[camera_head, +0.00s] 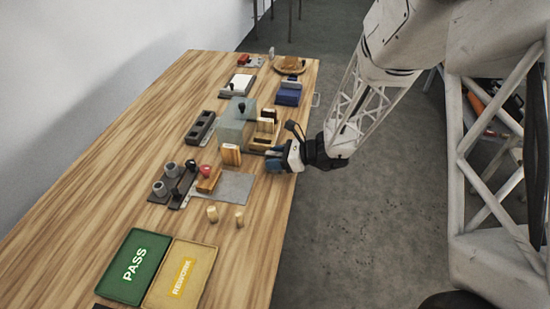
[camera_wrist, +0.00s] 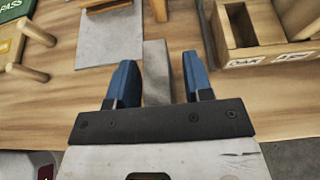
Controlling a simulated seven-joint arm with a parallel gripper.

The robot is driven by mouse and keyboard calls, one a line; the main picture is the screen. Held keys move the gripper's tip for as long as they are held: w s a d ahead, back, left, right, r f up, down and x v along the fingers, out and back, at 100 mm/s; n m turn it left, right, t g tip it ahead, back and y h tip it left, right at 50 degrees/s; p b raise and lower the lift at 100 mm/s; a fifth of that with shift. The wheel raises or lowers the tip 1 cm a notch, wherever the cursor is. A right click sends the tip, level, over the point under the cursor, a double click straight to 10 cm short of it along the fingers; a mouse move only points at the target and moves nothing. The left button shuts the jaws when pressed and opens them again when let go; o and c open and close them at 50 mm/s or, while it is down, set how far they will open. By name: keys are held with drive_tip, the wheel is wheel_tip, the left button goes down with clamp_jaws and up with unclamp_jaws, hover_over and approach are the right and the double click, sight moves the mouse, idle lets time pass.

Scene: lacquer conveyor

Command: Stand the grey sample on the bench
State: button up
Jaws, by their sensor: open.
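The grey sample (camera_wrist: 156,72) is a plain grey block in the wrist view. It shows between the two blue fingers of my gripper (camera_wrist: 156,82), with bare wood around it. The fingers are spread, with a visible gap on each side of the block. I cannot tell whether it stands or lies. In the head view my gripper (camera_head: 274,159) is low by the bench's right edge, and the sample is not distinguishable there. The bench (camera_head: 115,165) is a long wooden top.
A wooden divided box (camera_wrist: 243,52) stands close to the right in the wrist view. A grey mat (camera_wrist: 110,42) lies to the left, with two wooden pegs (camera_head: 212,214) (camera_head: 239,220) near it. The green PASS tray (camera_head: 135,265) and yellow REWORK tray (camera_head: 181,275) lie at the near end.

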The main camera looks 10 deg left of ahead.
drive_tip(key=shift+r, duration=0.1)
drive_tip(key=shift+d+r, duration=0.1)
drive_tip(key=v, duration=1.1)
drive_tip(key=shift+d, duration=0.35)
drive_tip(key=shift+r, duration=0.1)
idle(0.6)
drive_tip(key=s+d+r+n+t+h, duration=0.1)
drive_tip(key=s+d+r+n+h, duration=0.3)
drive_tip(key=s, duration=0.5)
drive_tip(key=s+d+r+n+h, duration=0.5)
drive_tip(key=s+d+r+n, duration=0.3)
drive_tip(key=s+d, duration=0.1)
drive_tip(key=s+d+r+n+t+h, duration=0.1)
drive_tip(key=s+d+r+n+h, duration=0.3)
drive_tip(key=s+d+r, duration=0.3)
drive_tip(key=s+d+n, duration=0.1)
drive_tip(key=s, duration=0.2)
drive_tip(key=shift+n+t+h, duration=0.3)
drive_tip(key=shift+n, duration=0.1)
